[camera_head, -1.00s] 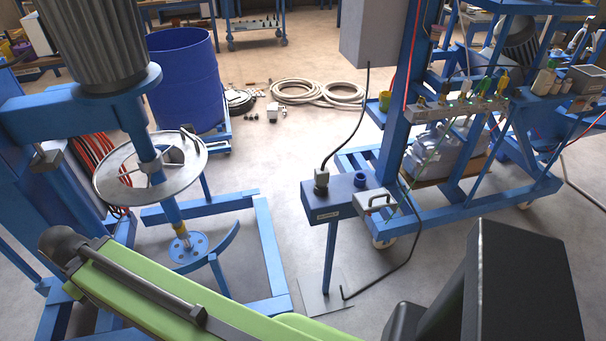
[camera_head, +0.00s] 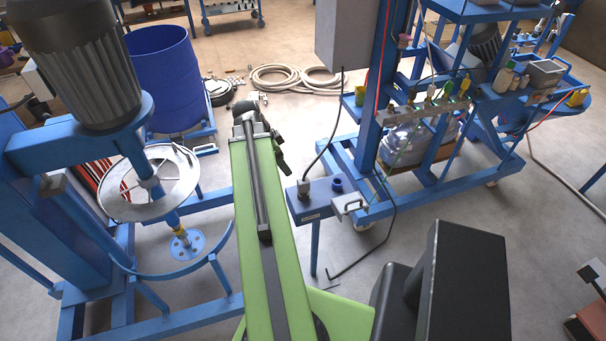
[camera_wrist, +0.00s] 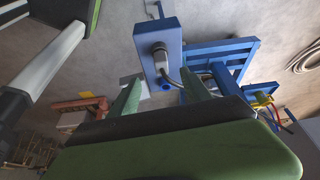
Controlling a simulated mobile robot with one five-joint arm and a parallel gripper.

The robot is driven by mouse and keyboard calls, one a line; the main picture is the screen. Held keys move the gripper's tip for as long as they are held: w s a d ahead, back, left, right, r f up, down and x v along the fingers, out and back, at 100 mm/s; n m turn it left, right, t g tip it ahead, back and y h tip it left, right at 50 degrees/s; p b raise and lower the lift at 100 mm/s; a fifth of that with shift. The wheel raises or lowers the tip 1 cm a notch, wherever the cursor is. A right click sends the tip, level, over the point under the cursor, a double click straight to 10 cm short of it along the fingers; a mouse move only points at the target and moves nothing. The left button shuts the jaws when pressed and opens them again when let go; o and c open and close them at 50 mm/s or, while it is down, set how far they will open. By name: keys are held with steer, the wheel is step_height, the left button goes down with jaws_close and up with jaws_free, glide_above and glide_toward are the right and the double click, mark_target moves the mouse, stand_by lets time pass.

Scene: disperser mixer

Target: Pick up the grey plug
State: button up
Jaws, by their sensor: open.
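The grey plug (camera_head: 303,188) stands in the left end of a blue box on a post, with a dark cable running up from it. In the wrist view the plug (camera_wrist: 153,64) lies ahead, a little above the space between the fingertips. My gripper (camera_wrist: 163,92) is open, its two green fingers apart with nothing between them. The gripper does not touch the plug. In the head view my green arm reaches forward just left of the box, and its fingers are not clearly visible there.
The blue box (camera_head: 322,203) also carries a blue round socket (camera_head: 337,185) and a pale handled part (camera_head: 350,204). The mixer's round disc (camera_head: 150,182) stands left of my arm. A blue frame trolley is at the right. Coiled hoses (camera_head: 296,78) lie on the floor behind.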

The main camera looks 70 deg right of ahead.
steer(key=s+d+m, duration=0.1)
steer(key=s, duration=0.1)
steer(key=b, duration=1.2)
glide_toward(306, 186)
steer(key=x, duration=0.4)
steer(key=d+x, duration=0.1)
steer(key=x, duration=0.2)
steer(key=shift+w, duration=0.3)
steer(key=b+x, duration=0.4)
steer(key=x, duration=0.1)
steer(key=shift+w+d+f+b, duration=0.15)
steer(key=shift+w+f+b, duration=0.1)
steer(key=shift+b, duration=0.1)
steer(key=shift+r, duration=0.25)
jaws_close()
